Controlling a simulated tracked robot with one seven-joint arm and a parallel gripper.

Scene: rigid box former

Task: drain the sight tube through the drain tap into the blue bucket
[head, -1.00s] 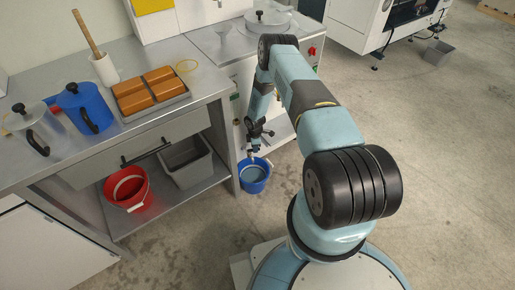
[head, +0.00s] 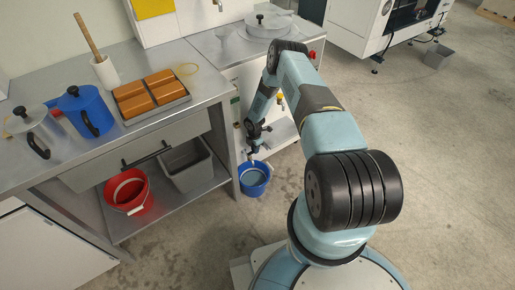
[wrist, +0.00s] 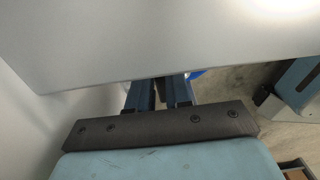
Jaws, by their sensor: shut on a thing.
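The blue bucket (head: 255,184) is in front of the steel bench, right of its front leg. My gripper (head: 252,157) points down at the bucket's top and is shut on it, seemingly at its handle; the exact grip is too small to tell. In the wrist view my gripper's fingers (wrist: 159,92) pass behind a grey panel that hides their tips, with a sliver of the bucket's blue rim (wrist: 197,74) beside them. A small red and yellow fitting (head: 281,98) shows on the cabinet front behind my arm. I cannot make out the sight tube or drain tap clearly.
A red bucket (head: 127,190) and a grey bin (head: 187,165) stand on the bench's lower shelf. The steel bench (head: 150,130) bears jugs and a tray of orange blocks. A grey panel (wrist: 150,40) lies close before the wrist camera.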

